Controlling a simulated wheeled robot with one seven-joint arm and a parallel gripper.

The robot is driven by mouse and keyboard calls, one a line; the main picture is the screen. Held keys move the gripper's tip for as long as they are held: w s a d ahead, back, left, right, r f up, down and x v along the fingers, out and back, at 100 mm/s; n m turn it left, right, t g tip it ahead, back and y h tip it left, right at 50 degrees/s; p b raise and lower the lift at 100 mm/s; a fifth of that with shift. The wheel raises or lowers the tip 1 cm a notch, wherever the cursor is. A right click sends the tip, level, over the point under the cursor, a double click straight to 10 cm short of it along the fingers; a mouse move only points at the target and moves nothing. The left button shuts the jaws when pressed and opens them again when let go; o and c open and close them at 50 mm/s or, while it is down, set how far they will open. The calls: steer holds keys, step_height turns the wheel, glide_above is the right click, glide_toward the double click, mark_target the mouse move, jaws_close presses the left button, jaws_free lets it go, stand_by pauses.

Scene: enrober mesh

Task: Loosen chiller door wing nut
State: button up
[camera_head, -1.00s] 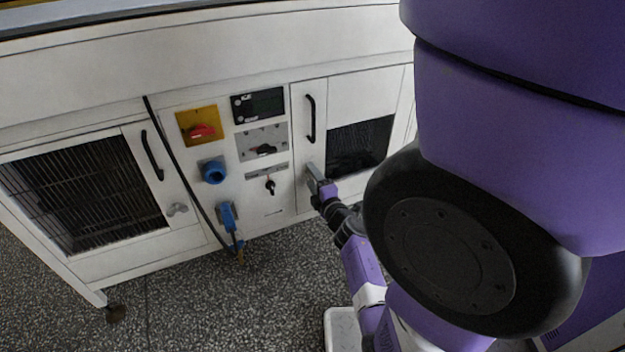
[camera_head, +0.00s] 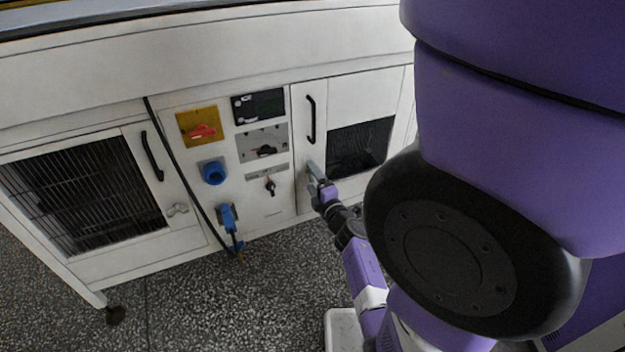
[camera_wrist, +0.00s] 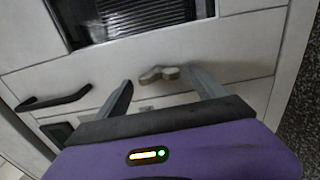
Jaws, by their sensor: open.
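The wing nut (camera_wrist: 158,74) shows in the wrist view as a small grey two-lobed knob on a white door panel, below the dark grille. My gripper (camera_wrist: 165,86) is open, with one finger to each side of the wing nut and a gap on both sides. In the head view my gripper (camera_head: 316,178) is at the lower left of the right-hand door (camera_head: 355,95), and it hides the wing nut there. Whether the fingers reach to the nut's depth is hard to tell.
A black door handle (camera_head: 310,119) is above my gripper. A control panel with a red switch (camera_head: 202,131) and a blue plug (camera_head: 228,218) with a hanging cable is to the left. Another wing nut (camera_head: 177,209) is on the left grille door. The speckled floor (camera_head: 270,290) is clear.

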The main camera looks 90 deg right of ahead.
steer(key=v, duration=0.7)
steer(key=shift+a, duration=0.25)
steer(key=shift+s, duration=0.1)
steer(key=w+a+r+m+t+y, duration=0.4)
steer(key=w+a, duration=0.3)
steer(key=a, duration=0.5)
steer(key=w+a+r+m+t+y, duration=0.1)
steer(key=w+a+r+m+t, duration=0.15)
steer(key=w+a+r, duration=0.65)
steer(key=s+a+n+t+y, duration=0.15)
steer(key=a+y, duration=0.25)
steer(key=a, duration=0.5)
steer(key=s+a+g+y, duration=0.1)
steer(key=s+a+y, duration=0.25)
steer(key=a, duration=0.55)
steer(key=s+a+n+t+y, duration=0.15)
steer(key=a+y, duration=0.25)
steer(key=a, duration=0.6)
step_height(320, 180, up, 32)
steer(key=m+p, duration=0.1)
steer(key=p, duration=3)
steer(key=shift+d, duration=0.35)
steer(key=shift+g, duration=0.25)
